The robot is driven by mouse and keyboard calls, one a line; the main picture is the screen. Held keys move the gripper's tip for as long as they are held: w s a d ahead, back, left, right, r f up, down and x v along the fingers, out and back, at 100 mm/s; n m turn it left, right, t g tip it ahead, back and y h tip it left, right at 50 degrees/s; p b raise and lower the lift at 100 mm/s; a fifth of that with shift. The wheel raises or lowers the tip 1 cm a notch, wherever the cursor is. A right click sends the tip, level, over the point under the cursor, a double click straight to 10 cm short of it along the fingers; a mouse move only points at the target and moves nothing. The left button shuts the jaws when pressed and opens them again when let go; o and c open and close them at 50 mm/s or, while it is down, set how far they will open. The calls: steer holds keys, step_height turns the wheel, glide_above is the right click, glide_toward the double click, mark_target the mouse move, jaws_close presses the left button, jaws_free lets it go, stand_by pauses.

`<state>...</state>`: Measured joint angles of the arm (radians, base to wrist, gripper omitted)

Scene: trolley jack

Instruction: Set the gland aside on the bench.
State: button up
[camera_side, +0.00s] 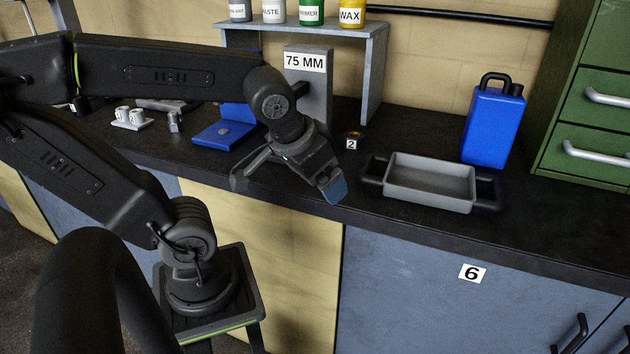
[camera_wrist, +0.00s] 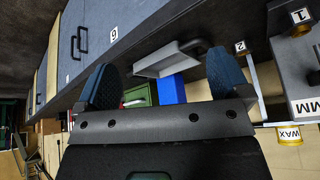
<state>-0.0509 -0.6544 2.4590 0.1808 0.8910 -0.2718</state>
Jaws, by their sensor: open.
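My gripper (camera_side: 288,186) is open and hangs at the front edge of the bench, in front of the 75 MM block. In the wrist view my gripper (camera_wrist: 165,82) has its two blue-tipped fingers wide apart, with nothing held between them. I cannot pick out the gland for certain. A small brass-coloured ring (camera_side: 353,133) sits on the bench behind the label 2, to the right of the block. The dark bench (camera_side: 420,223) runs across the side view. My arm and gripper hide part of its middle.
A grey tray (camera_side: 430,182) with dark handles lies right of my gripper. A blue can (camera_side: 492,125) and green drawers (camera_side: 585,110) stand further right. The grey 75 MM block (camera_side: 318,90), a shelf (camera_side: 372,75) with pots, and a blue fixture (camera_side: 222,134) stand behind my gripper.

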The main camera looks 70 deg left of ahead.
steer(key=shift+o, duration=0.3)
steer(key=d+m, duration=0.1)
steer(key=s+d+m+h, duration=0.1)
steer(key=d+r+h, duration=0.1)
steer(key=shift+s+d+m+t, duration=0.3)
steer(key=shift+d+m, duration=0.05)
steer(key=shift+m, duration=0.05)
steer(key=shift+a, duration=0.1)
steer(key=w+a+f+n+g+y, duration=0.1)
steer(key=w+a+n+g+y, duration=0.3)
steer(key=a+n, duration=0.75)
steer(key=w+a+f+n+g+y, duration=0.1)
steer(key=w+a+n+y, duration=0.45)
steer(key=a, duration=1.15)
steer(key=shift+n+h, duration=0.25)
steer(key=shift+n, duration=0.05)
steer(key=x, duration=0.7)
steer(key=shift+s+f, duration=0.1)
steer(key=shift+f, duration=0.05)
steer(key=shift+w+x, duration=0.15)
steer(key=shift+x, duration=1.45)
steer(key=shift+w+x, duration=0.15)
steer(key=shift+x, duration=1.4)
steer(key=shift+d, duration=0.1)
steer(key=shift+c, duration=0.3)
